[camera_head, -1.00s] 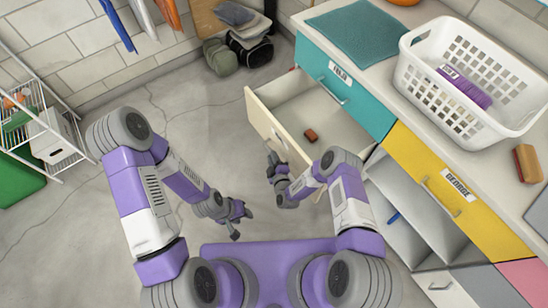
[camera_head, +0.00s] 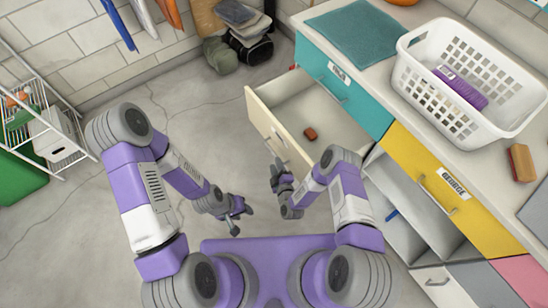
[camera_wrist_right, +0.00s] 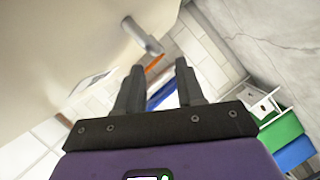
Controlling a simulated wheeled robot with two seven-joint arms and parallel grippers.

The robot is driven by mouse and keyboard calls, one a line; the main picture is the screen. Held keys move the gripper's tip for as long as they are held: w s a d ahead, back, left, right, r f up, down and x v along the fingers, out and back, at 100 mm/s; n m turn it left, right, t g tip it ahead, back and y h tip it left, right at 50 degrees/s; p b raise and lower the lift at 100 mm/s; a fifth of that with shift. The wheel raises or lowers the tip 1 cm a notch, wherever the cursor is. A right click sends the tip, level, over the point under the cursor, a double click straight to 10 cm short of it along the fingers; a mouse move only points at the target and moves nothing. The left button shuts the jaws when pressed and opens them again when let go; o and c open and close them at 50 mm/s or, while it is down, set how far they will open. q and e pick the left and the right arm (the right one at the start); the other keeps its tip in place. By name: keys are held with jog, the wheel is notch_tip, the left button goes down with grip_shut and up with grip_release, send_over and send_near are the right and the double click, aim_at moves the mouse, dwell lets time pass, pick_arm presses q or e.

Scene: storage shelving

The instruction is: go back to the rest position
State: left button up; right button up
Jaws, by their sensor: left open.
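My left gripper (camera_head: 243,220) is open and empty, low over the floor in front of my base. My right gripper (camera_head: 275,173) is beside the front of the pulled-out cream drawer (camera_head: 268,128). In the right wrist view the right gripper's two fingers (camera_wrist_right: 160,72) stand apart with nothing between them. A drawer handle (camera_wrist_right: 142,36) shows beyond the fingers in that view. The head view does not show whether the right gripper touches the drawer.
A reddish-brown block (camera_head: 310,134) lies in the open drawer. The counter carries a white basket (camera_head: 470,125) with a purple item (camera_head: 462,92), a teal cloth (camera_head: 355,33) and a brown block (camera_head: 521,163). A wire rack (camera_head: 40,110) stands left. The floor between is clear.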

jog(key=shift+v, duration=1.05)
jog(key=s+d+r+m+g+p, duration=0.1)
jog(key=s+d+r+m+g, duration=0.2)
jog(key=s+r+m+g, duration=0.2)
jog(key=s+d+r+m+g+p, duration=0.1)
jog(key=s+d+r+m+g, duration=0.1)
jog(key=s+r+m+g, duration=0.4)
jog(key=s+m+g, duration=0.3)
jog(key=s+m, duration=0.3)
jog(key=s, duration=0.2)
jog(key=shift+d+r+g+y, duration=0.3)
jog(key=shift+d+r+g, duration=0.05)
jog(key=shift+d+g, duration=0.05)
